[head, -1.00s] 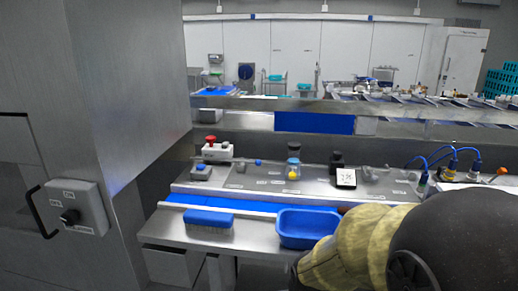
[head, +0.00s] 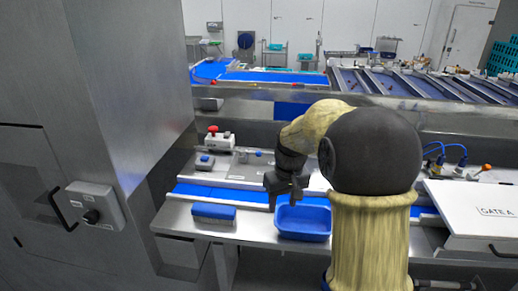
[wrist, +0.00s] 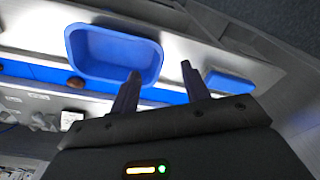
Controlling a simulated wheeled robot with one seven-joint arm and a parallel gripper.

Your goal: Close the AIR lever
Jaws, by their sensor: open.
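An orange-tipped lever (head: 485,168) stands at the right of the bench in the head view, beside connectors with blue hoses. It may be the AIR lever, but no AIR label is readable. My gripper (head: 285,203) is open and empty, pointing down near the blue tub, well to the left of that lever. My arm hides the bench between them. In the wrist view the two spread fingers (wrist: 160,80) show in front of the blue tub (wrist: 80,58), with nothing between them. The lever is not recognisable there.
The blue tub (head: 303,234) and a blue brush (head: 214,212) lie at the bench front. A control box with a red button (head: 213,129) stands behind. A white GATE A panel (head: 476,207) is at right. A steel cabinet with a knob box (head: 95,204) borders the left.

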